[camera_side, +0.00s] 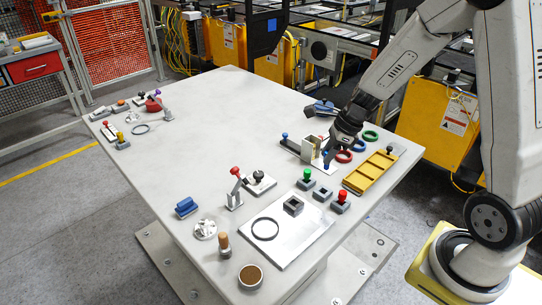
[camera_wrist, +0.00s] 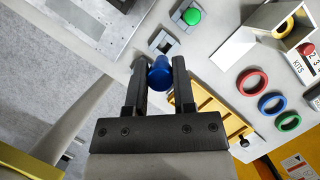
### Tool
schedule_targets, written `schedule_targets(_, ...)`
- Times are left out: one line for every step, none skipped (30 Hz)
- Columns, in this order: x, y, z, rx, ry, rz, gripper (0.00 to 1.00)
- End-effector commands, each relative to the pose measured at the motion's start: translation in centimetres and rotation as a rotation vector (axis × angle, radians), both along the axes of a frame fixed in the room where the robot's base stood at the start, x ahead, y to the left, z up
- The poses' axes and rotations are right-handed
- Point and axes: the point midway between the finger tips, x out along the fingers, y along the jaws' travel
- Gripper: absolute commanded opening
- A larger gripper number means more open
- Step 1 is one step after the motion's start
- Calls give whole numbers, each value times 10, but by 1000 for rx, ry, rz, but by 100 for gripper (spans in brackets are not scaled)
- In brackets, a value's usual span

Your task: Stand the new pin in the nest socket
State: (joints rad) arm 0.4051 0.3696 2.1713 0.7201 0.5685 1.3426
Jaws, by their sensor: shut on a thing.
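My gripper (camera_side: 331,150) is shut on a blue pin (camera_wrist: 160,72). In the wrist view the pin sits between the two dark fingertips of my gripper (camera_wrist: 160,65), its rounded blue end showing. In the side view the pin (camera_side: 326,163) is small below my gripper. A dark block with a square opening (camera_side: 293,205) stands on the silver plate (camera_side: 285,235), to the left of and nearer than my gripper. A grey block with a square opening (camera_side: 322,194) stands between two knobbed blocks. I cannot tell which is the nest socket. The pin is apart from both.
A green-knobbed block (camera_side: 306,179) and a red-knobbed block (camera_side: 341,202) stand near the plate. A yellow compartment tray (camera_side: 370,173) lies right of my gripper. Red (camera_side: 344,156), blue (camera_side: 357,145) and green (camera_side: 370,135) rings lie behind it. The table's middle is clear.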

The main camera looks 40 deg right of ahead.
Motion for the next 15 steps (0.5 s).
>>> schedule_targets(1,3,0,0,0,1,0)
schedule_targets(1,5,0,0,0,2,0)
schedule_targets(3,8,-1,-1,1,2,0)
schedule_targets(3,10,-1,-1,1,2,0)
schedule_targets(5,14,-1,0,1,4,0)
schedule_targets(6,19,-2,0,1,4,0)
schedule_targets(7,23,-2,0,1,4,0)
schedule_targets(9,28,-2,0,1,4,0)
schedule_targets(10,34,-3,-1,1,5,0)
schedule_targets(12,39,-3,-1,1,5,0)
schedule_targets(13,45,-4,-1,2,6,0)
schedule_targets(15,52,-4,-1,1,8,0)
schedule_targets(16,57,-4,-2,2,5,0)
schedule_targets(17,62,-5,-2,2,6,0)
schedule_targets(18,69,-5,-2,1,6,0)
